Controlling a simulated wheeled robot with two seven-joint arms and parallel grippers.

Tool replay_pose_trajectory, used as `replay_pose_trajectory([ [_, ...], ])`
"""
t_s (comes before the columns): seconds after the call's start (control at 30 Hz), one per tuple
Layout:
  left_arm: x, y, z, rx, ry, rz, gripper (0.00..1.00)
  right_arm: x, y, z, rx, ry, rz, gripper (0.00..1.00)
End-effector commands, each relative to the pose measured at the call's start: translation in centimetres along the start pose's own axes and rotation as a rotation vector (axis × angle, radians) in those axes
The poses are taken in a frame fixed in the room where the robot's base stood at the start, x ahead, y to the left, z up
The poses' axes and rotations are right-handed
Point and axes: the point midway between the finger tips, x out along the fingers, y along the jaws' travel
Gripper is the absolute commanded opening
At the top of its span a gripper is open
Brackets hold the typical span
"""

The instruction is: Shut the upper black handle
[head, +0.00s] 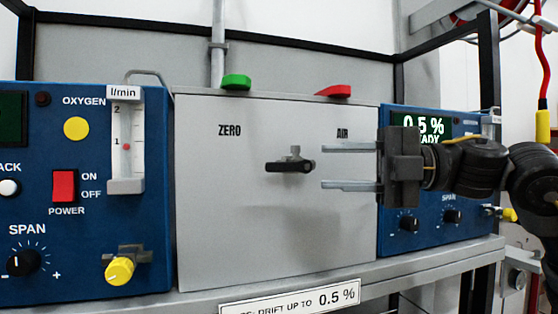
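One black handle (288,167) is on the front of the grey panel (225,200), between the ZERO and AIR labels and below them. It lies roughly level, with a small grey metal fitting above its middle. No second black handle shows in the head view. My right gripper (323,167) comes in from the right with its two fingers pointing left. They are spread apart, one above the other, with nothing between them. The fingertips are just right of the handle's right end; I cannot tell the depth gap. My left gripper is not in view.
A green knob (236,81) and a red knob (334,91) sit on the panel's top edge. Blue analyser units (80,200) flank the panel, the left one with a flow meter (126,140) and a yellow knob (119,270). A metal shelf edge (420,263) runs below.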

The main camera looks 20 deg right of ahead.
Motion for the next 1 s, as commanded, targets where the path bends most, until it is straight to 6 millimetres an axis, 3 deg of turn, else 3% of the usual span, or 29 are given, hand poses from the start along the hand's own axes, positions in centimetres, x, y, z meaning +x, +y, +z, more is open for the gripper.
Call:
replay_pose_trajectory([
  [0.2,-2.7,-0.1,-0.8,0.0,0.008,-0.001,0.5,4.5,0.5,-0.1,0.002,0.006,-0.003,0.36],
  [0.43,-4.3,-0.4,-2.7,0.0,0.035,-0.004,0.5,7.8,0.3,0.0,0.002,0.006,-0.002,0.36],
  [0.87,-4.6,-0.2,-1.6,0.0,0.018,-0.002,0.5,8.9,0.0,0.0,0.001,0.005,0.0,0.36],
  [1.0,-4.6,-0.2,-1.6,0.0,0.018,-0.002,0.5,8.9,0.0,0.0,0.001,0.005,0.0,0.21],
])
